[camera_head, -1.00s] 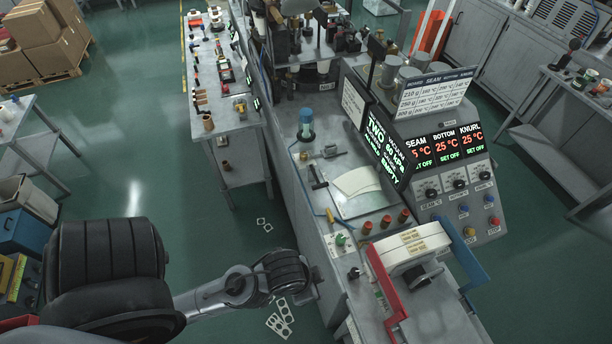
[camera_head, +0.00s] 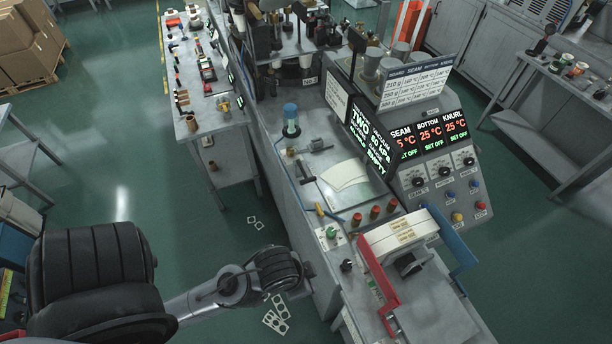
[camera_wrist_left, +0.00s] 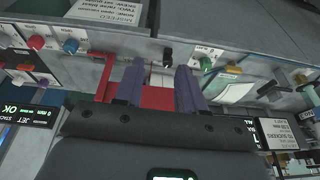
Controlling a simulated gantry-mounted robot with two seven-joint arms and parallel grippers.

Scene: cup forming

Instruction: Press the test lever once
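No part is legibly marked as the test lever. A green knob (camera_head: 331,232) sits on a small white plate at the counter's left edge; it also shows in the left wrist view (camera_wrist_left: 205,63). A black knob (camera_head: 347,266) is nearer me on the same edge, and a black knob shows in the wrist view (camera_wrist_left: 168,57). I cannot tell which of them is the lever. My left gripper (camera_wrist_left: 159,85) is open and empty, its two fingers apart below the counter edge in the wrist view. My right gripper is not in view.
A red handle (camera_head: 378,285) and a blue handle (camera_head: 452,238) flank a pale block on the counter. White sheets (camera_head: 346,174) lie behind several red-brown knobs. A display (camera_head: 372,140) reads TWO and EMPTY. Floor left of the counter is mostly free, with scattered blanks (camera_head: 276,316).

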